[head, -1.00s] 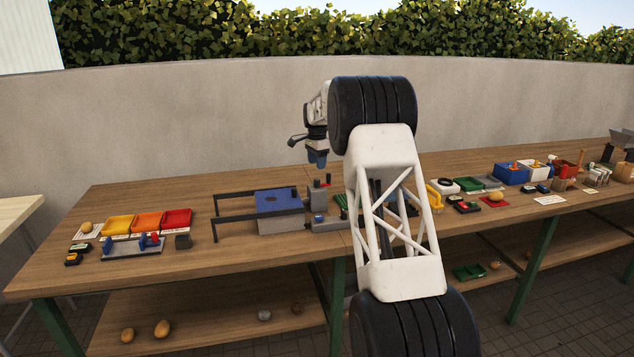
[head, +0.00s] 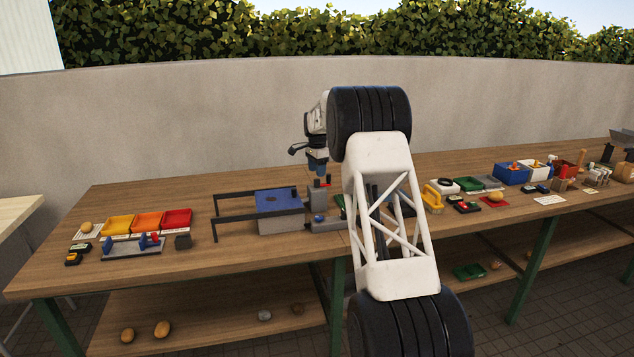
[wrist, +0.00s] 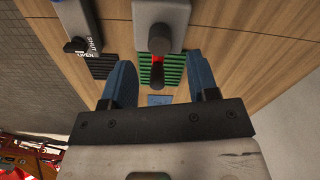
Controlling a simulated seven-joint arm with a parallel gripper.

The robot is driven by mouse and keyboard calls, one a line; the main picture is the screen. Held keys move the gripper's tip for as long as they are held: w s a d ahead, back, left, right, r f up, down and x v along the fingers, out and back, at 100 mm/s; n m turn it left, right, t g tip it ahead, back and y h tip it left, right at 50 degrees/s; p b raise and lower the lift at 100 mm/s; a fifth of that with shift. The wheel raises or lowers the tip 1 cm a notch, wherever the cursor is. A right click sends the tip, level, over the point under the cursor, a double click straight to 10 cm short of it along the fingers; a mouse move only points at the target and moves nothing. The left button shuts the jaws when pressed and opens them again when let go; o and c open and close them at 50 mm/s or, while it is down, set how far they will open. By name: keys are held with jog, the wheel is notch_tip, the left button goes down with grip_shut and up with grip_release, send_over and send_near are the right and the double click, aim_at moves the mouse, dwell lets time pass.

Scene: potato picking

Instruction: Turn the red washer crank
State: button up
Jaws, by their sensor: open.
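The red washer crank (head: 323,184) sits on top of a small grey post on the bench in the head view. In the wrist view the crank's red arm (wrist: 157,60) shows with a dark handle at its near end, in front of a grey block and above a green ribbed patch. My gripper (head: 317,168) points down just above the crank in the head view. In the wrist view its two blue fingers (wrist: 160,66) are spread apart, one on either side of the crank handle. The fingers look clear of the handle; exact height is hard to tell.
A blue-topped grey box (head: 280,206) with dark rails stands left of the crank. A yellow brush (head: 434,197) and several trays lie to the right. Yellow, orange and red trays (head: 147,222) lie at the left. A concrete wall (head: 200,120) runs behind the bench.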

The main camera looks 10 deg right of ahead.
aim_at(317, 179)
jog(key=shift+f, duration=2.65)
jog(key=c, duration=0.9)
